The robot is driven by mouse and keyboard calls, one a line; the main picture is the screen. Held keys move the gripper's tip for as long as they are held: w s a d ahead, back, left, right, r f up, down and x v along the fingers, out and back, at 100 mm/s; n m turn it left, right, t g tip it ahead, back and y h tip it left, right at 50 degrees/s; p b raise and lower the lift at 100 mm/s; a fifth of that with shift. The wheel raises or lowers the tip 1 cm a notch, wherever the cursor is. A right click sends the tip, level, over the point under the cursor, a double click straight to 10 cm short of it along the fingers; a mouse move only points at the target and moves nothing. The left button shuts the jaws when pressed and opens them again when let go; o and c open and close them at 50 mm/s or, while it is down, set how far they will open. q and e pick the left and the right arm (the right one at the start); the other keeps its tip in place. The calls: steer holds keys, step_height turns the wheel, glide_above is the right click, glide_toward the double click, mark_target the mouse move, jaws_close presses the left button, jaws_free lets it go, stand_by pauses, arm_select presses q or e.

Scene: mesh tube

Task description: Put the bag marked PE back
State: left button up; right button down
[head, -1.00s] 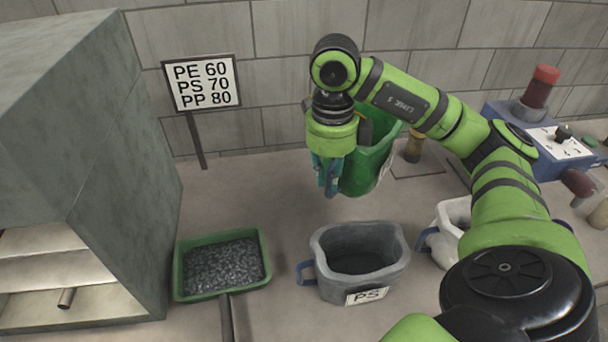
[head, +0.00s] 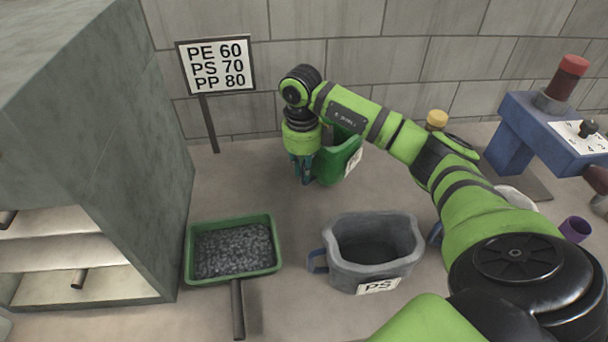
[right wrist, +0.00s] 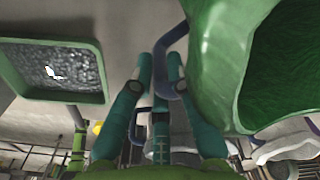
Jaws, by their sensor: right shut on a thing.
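A green bag (head: 338,162) is near the back wall, partly behind my right arm. It has a white label at its right side, too small and turned to read. My right gripper (head: 305,178) points down at the bag's left side. In the right wrist view its fingers (right wrist: 160,75) are shut on the bag's dark blue handle (right wrist: 171,58), and the green bag (right wrist: 215,70) is at the right. The bag looks tilted; I cannot tell whether it touches the surface. My left gripper is not in view.
A grey bag marked PS (head: 372,250) stands in front, right of a green tray of dark pellets (head: 234,279). A sign (head: 217,65) stands at the wall. A grey cabinet (head: 90,120) is left, a blue machine (head: 540,130) right.

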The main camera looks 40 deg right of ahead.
mark_target(303, 185)
step_height(303, 185, down, 3)
steer(key=shift+w+f+p, duration=0.1)
steer(key=shift+p, duration=0.65)
steer(key=shift+f, duration=0.45)
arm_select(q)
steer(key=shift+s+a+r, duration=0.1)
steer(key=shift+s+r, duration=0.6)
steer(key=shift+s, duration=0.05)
arm_select(e)
steer(key=shift+f, duration=0.1)
steer(key=shift+f, duration=0.2)
steer(key=c, duration=1.2)
jaws_free()
steer(key=shift+r, duration=0.1)
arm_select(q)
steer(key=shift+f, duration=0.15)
arm_select(e)
steer(key=shift+r, duration=0.1)
